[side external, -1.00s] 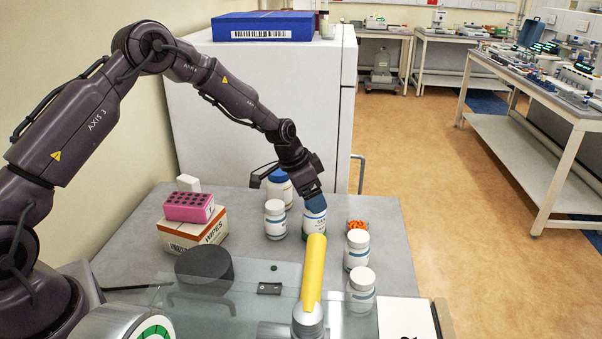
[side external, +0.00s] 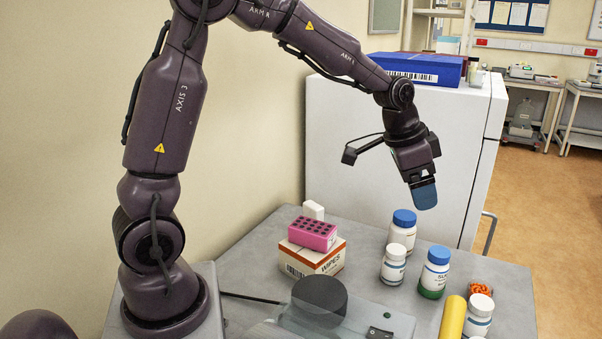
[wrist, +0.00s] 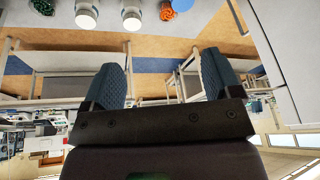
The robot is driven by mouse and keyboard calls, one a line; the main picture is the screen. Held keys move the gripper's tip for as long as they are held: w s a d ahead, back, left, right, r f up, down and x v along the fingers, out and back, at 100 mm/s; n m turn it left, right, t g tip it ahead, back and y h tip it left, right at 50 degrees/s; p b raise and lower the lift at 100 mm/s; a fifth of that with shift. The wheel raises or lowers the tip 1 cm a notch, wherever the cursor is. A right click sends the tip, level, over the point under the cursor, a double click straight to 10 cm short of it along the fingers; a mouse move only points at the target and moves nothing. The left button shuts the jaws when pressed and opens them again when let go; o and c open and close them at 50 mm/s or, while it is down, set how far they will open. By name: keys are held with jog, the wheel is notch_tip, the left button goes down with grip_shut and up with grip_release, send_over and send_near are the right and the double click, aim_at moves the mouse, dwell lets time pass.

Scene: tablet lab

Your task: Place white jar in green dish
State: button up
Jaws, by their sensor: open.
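My gripper (side external: 424,197) is open and empty, raised above the jars; its two blue textured fingers stand wide apart in the wrist view (wrist: 161,85). White jars with white lids stand on the grey bench: one (side external: 394,266) at the back, one (side external: 478,317) at the front right. Two white jars have blue lids, one (side external: 403,232) at the back and one (side external: 433,276) with a green lower part below my gripper. A round green thing (wrist: 44,6) shows at the wrist view's top edge, left of two white lids (wrist: 86,14); whether it is the green dish I cannot tell.
Orange pieces (side external: 481,289) lie behind the front jar. A yellow cylinder (side external: 452,318) rises at the front. A pink rack (side external: 312,233) sits on a wipes box (side external: 313,257), left of the jars. A dark round block (side external: 319,294) stands at the front.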

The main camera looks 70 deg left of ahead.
jog(key=s+d+r+n, duration=0.2)
jog(key=s+r, duration=0.1)
jog(key=s, duration=0.8)
jog(key=s+d+r+n+t, duration=0.1)
jog(key=s+r, duration=0.3)
jog(key=s, duration=0.8)
jog(key=shift+s+d+n+y, duration=0.3)
jog(key=shift+d+n, duration=0.1)
jog(key=shift+d, duration=0.25)
